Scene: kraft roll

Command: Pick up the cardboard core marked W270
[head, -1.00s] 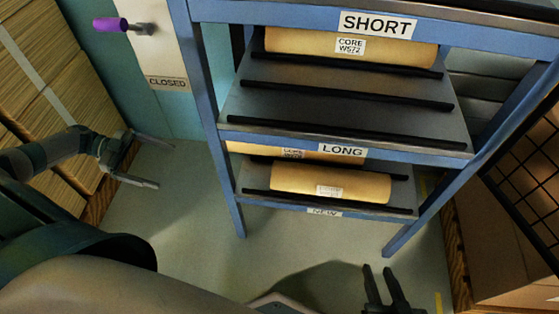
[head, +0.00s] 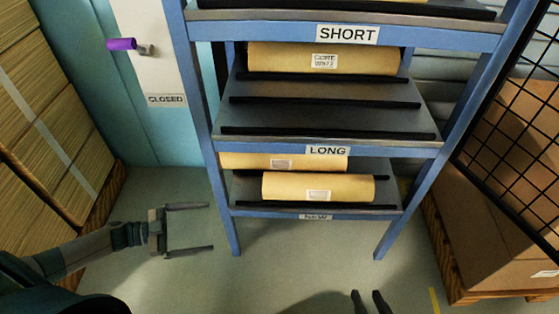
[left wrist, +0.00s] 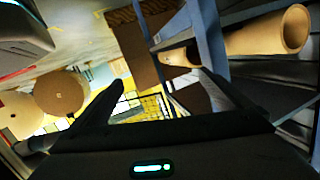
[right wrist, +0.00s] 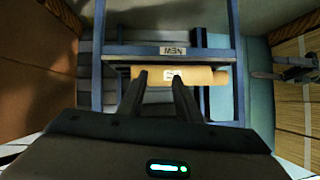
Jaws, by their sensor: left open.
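No marking W270 can be read on any core. A tan core (head: 318,190) with a white label lies on the rack's bottom shelf, its print too small to read. Another core (head: 240,161) lies behind it. A third core (head: 270,60), marked CORE and perhaps W572, lies on the shelf above. My left gripper (head: 210,227) is open and empty, left of the rack's front leg. In the left wrist view a core's hollow end (left wrist: 294,28) shows at upper right. My right gripper (head: 367,292) is open and empty in front of the rack; its wrist view faces a labelled core (right wrist: 205,77).
The blue rack (head: 225,238) has shelf signs SHORT (head: 347,34) and LONG (head: 327,151). Stacked cardboard (head: 45,120) stands at left. Boxes (head: 515,220) on a pallet and a black mesh panel (head: 520,110) stand at right. Floor before the rack is clear.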

